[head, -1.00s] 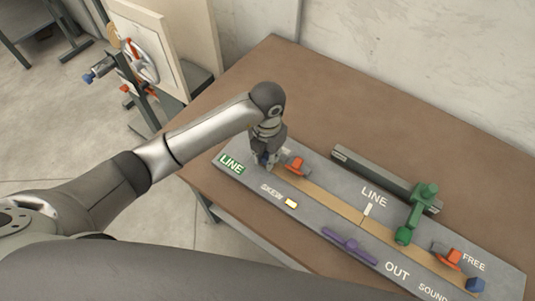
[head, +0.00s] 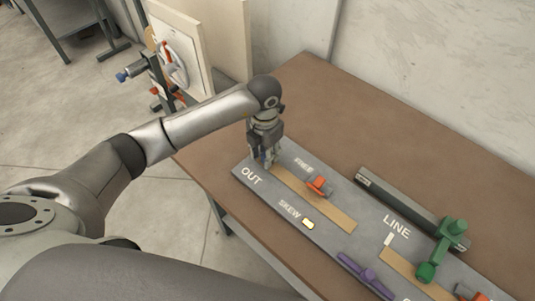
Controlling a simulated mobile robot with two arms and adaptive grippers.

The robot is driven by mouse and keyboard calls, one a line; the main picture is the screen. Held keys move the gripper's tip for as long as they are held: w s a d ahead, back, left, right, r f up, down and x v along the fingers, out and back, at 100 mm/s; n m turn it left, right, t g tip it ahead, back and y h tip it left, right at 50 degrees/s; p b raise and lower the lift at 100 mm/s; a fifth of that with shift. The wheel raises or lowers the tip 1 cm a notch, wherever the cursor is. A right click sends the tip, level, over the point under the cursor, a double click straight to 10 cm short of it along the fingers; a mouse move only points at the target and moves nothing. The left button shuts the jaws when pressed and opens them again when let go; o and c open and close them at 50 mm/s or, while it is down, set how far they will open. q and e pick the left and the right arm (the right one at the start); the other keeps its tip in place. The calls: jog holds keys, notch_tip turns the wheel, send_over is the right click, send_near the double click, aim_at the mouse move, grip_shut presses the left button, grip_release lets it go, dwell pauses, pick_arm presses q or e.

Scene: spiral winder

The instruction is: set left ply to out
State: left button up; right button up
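The left ply is a tan strip (head: 335,213) in a long grey panel (head: 315,235). A gap separates it from the right tan strip (head: 403,275). The left end of the panel reads OUT (head: 251,176) in white. My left gripper (head: 267,163) is low over the strip's left end. A little blue, apparently a knob, shows between its fingers, which look closed on it and mostly hide it. An orange clip (head: 318,185) sits across the left strip, to the right of the gripper. My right gripper is not in view.
A FREE label (head: 303,163) is beside the orange clip, and a small lit lamp (head: 308,224) is beside SKEW.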

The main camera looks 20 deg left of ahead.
pick_arm(q)
jog(key=shift+o, duration=0.5)
jog(key=shift+r, duration=0.15)
notch_tip(320, 180, up, 12)
jog(key=shift+f, duration=0.2)
dwell(0.4)
